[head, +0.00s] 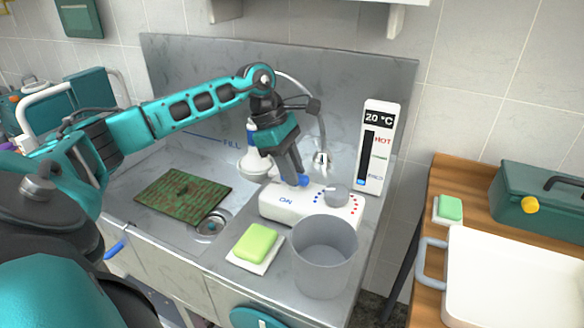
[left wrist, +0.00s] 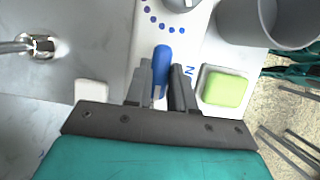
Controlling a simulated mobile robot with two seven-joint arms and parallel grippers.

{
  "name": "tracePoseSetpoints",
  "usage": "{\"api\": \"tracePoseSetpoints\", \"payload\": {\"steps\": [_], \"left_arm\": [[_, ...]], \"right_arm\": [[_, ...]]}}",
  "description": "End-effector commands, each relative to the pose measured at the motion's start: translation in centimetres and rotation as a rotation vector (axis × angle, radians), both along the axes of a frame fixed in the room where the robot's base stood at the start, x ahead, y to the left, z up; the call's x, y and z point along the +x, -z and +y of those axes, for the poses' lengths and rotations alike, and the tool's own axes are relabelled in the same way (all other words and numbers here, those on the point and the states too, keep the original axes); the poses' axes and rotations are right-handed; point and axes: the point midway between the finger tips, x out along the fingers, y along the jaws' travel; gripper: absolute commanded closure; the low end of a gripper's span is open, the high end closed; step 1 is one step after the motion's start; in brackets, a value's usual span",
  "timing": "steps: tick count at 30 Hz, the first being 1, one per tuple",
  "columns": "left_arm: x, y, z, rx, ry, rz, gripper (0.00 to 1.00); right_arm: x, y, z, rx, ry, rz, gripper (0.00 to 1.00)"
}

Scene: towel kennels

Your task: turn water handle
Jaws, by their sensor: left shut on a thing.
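The white water control box (head: 283,211) stands on the back right of the sink counter, marked ON, with a round grey dial (head: 337,195) and blue and red dots. A small blue handle (left wrist: 161,66) sticks up from the box, left of the dial in the head view. My left gripper (head: 299,182) reaches down from above and is shut on the blue handle. In the left wrist view its two dark fingers (left wrist: 166,88) lie on either side of the handle. My right gripper is not in view.
A grey bucket (head: 322,262) and a green soap on a white dish (head: 256,245) stand close in front of the box. A thermometer panel (head: 377,147) reading 20 °C stands behind. A green-brown mat (head: 183,197) lies left, by the drain (head: 211,225).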

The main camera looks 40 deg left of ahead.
Motion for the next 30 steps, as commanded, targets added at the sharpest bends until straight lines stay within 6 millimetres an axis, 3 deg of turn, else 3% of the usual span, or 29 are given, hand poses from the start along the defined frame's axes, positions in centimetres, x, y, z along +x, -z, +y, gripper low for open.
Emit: {"api": "tracePoseSetpoints", "payload": {"steps": [8,30], "left_arm": [[-0.1,0.1,0.0,0.001,-0.159,-0.001,1.0],[-0.3,0.0,-0.4,-0.001,-0.811,-0.005,1.0]], "right_arm": [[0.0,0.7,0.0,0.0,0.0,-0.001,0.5],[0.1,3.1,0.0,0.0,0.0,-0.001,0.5]]}}
